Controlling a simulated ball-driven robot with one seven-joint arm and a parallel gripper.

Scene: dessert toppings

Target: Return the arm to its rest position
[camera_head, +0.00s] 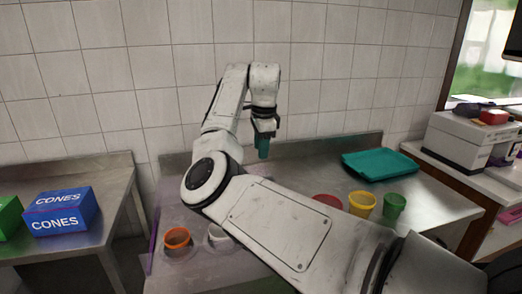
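My white arm reaches across the steel counter (300,160) and bends up and back down near the tiled wall. My gripper (263,148) points down above the back of the counter. Its end shows a narrow teal part, and I cannot tell whether this is its fingers or something held. The gap between the fingers is too small to see.
Orange (177,238), white (219,236), red (328,201), yellow (362,204) and green (394,206) cups stand on the counter. A teal tray (380,164) lies back right. A blue cones box (61,211) sits on the left table. A white machine (465,141) stands right.

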